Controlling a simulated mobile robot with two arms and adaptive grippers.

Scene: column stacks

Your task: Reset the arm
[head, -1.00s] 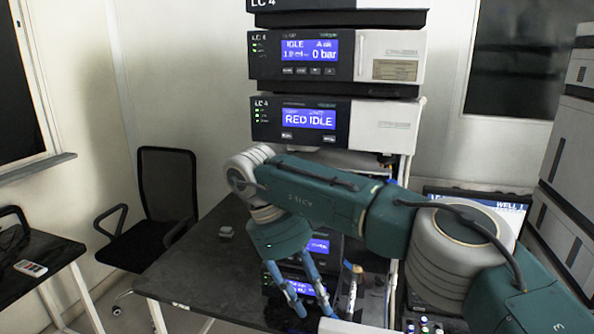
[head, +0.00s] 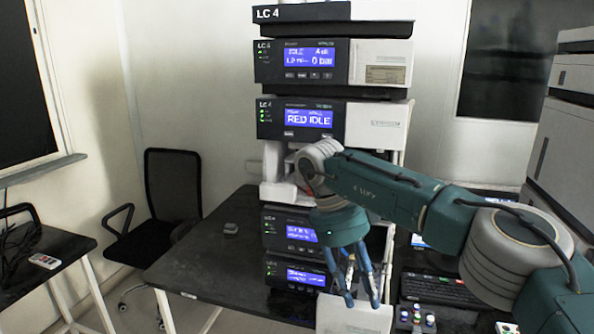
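My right arm, dark green with grey joints, comes in from the right in the head view. Its gripper (head: 361,303) hangs down with its blue fingers spread apart and nothing seen between them. The gripper is in front of the lower modules of the LC 4 column stack (head: 376,126), over a white box-like surface (head: 345,318) near the bottom edge. I cannot tell whether the fingertips touch it. My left gripper is not in view.
The stack stands on a dark bench (head: 205,257). A small grey object (head: 231,229) lies on the bench. A keyboard (head: 440,290) and several small vials (head: 416,317) are at the lower right. A black chair (head: 172,185) stands at left. Grey instruments (head: 567,150) rise at right.

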